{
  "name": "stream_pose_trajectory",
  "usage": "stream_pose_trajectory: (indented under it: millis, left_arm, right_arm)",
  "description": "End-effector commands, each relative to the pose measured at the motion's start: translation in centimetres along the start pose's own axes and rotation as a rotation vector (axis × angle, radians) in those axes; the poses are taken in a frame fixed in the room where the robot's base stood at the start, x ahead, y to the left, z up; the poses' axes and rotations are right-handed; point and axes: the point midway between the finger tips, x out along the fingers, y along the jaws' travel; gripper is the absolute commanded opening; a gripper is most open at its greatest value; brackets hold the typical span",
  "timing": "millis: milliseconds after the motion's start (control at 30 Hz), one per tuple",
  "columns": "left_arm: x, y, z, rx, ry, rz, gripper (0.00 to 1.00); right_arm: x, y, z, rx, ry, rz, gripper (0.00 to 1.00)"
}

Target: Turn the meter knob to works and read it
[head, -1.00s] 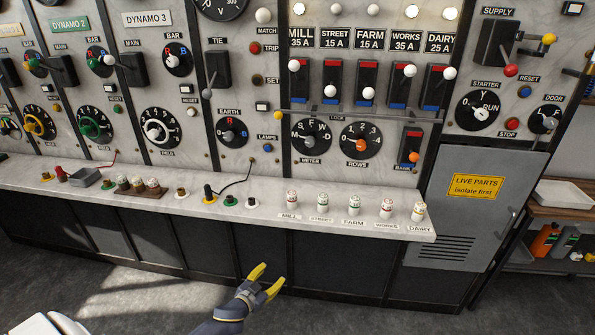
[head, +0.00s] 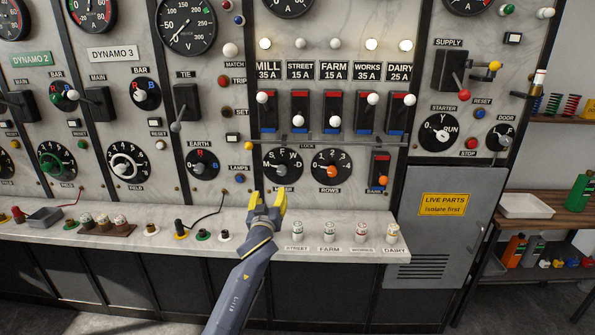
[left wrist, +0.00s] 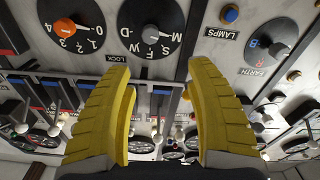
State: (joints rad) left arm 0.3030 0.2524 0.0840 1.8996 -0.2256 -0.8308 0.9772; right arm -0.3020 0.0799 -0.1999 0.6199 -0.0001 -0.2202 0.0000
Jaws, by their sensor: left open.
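The meter knob (head: 283,166) is a round black dial with letters M, S, F, W and D and a grey pointer in its centre. The pointer seems to lie towards M, not W. The dial also shows, turned over, in the left wrist view (left wrist: 151,38). My left gripper (head: 267,200) is open and empty, with yellow fingers pointing up at the panel just below the dial, apart from it. Both fingers (left wrist: 160,75) show in the left wrist view. A gauge (head: 288,4) above the feeder switches is cut off by the top edge. My right gripper is not in view.
The rows knob (head: 331,167) sits right beside the meter dial, and the earth knob (head: 202,164) is to its left. A thin lock bar (head: 330,142) runs above the dials. Several coloured plugs stand on the marble ledge (head: 270,243) below.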

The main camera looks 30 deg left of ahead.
Motion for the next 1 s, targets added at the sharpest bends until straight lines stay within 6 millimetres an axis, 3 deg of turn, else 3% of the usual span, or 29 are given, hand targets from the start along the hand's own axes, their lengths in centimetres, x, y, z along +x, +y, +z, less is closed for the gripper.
stream_pose_trajectory:
  millis: [367,1000]
  left_arm:
    - [1.7,0.6,-1.0,-0.053,-0.052,-0.026,0.55]
    - [12.0,0.3,-0.5,-0.051,-0.050,-0.027,0.55]
  right_arm:
    - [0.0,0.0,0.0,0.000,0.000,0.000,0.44]
    - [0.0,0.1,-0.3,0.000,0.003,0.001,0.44]
